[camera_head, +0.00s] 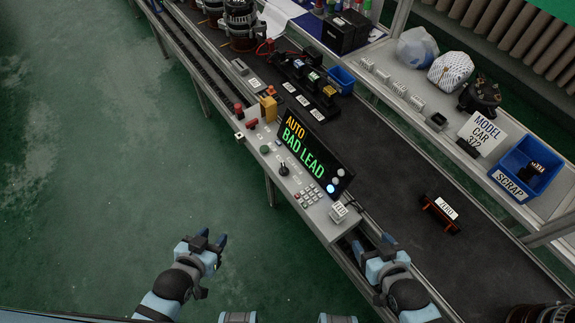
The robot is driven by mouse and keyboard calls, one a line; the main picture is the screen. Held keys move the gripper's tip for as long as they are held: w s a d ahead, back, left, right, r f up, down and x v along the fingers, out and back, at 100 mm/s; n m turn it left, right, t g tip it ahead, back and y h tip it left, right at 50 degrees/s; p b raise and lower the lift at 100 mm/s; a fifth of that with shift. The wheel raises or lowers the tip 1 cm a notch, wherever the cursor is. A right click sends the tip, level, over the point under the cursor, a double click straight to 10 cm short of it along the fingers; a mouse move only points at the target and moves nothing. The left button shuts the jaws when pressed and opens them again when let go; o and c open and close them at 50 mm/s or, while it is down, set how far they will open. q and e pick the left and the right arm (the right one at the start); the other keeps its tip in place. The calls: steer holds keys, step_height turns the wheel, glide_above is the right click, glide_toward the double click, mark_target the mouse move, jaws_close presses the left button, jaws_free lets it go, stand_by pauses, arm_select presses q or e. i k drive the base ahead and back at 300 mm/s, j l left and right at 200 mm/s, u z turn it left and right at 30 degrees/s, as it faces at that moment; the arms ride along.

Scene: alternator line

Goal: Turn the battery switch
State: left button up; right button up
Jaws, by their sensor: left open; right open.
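A grey control panel (318,207) runs along the near side of the conveyor. It carries a red handle-like switch (252,124), a green button (265,149), a black rotary knob (284,170) and a keypad (308,194). The small labels are too small to read, so I cannot tell which control is the battery switch. My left gripper (210,240) is open and empty over the green floor, below and left of the panel. My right gripper (373,243) is open and empty near the panel's lower right end, over the conveyor edge. Neither gripper touches a control.
A display (313,157) reading "AUTO BAD LEAD" stands behind the controls. A yellow block (268,108) sits beside the red switch. The dark conveyor (400,170) carries a small labelled part (440,213). A blue scrap bin (521,172) stands on the right shelf. The floor at left is clear.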

mark_target(252, 125)
steer(key=j, duration=0.65)
steer(key=k+j, duration=0.15)
steer(key=j, duration=1.1)
